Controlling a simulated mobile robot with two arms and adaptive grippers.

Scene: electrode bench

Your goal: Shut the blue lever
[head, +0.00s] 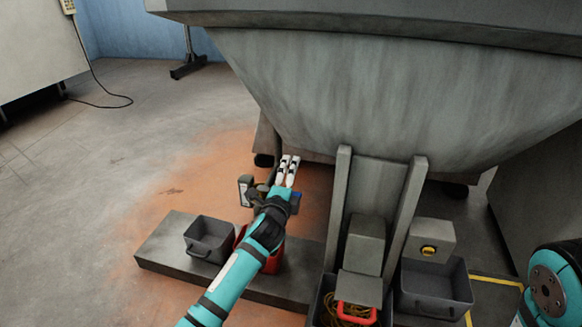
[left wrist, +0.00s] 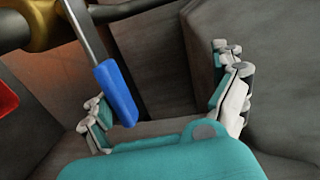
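The blue lever (left wrist: 118,92) shows in the left wrist view as a blue grip on a grey metal bar. The bar runs up to a brass-coloured fitting (left wrist: 40,22) on a dark pipe. In the head view, only a small blue patch of the lever (head: 297,196) shows, just right of my gripper. My left gripper (head: 286,170) has its fingers apart. In the left wrist view, the blue grip lies between the fingers of my left gripper (left wrist: 163,95), close to the left finger. I cannot tell whether they touch. My right gripper is out of view.
A large grey hopper (head: 380,90) overhangs the spot. Below are a low grey plinth (head: 160,245), a grey bin (head: 210,238), a red bin (head: 275,260) partly behind my arm, and a dark bin (head: 435,290). Open floor (head: 120,150) lies left.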

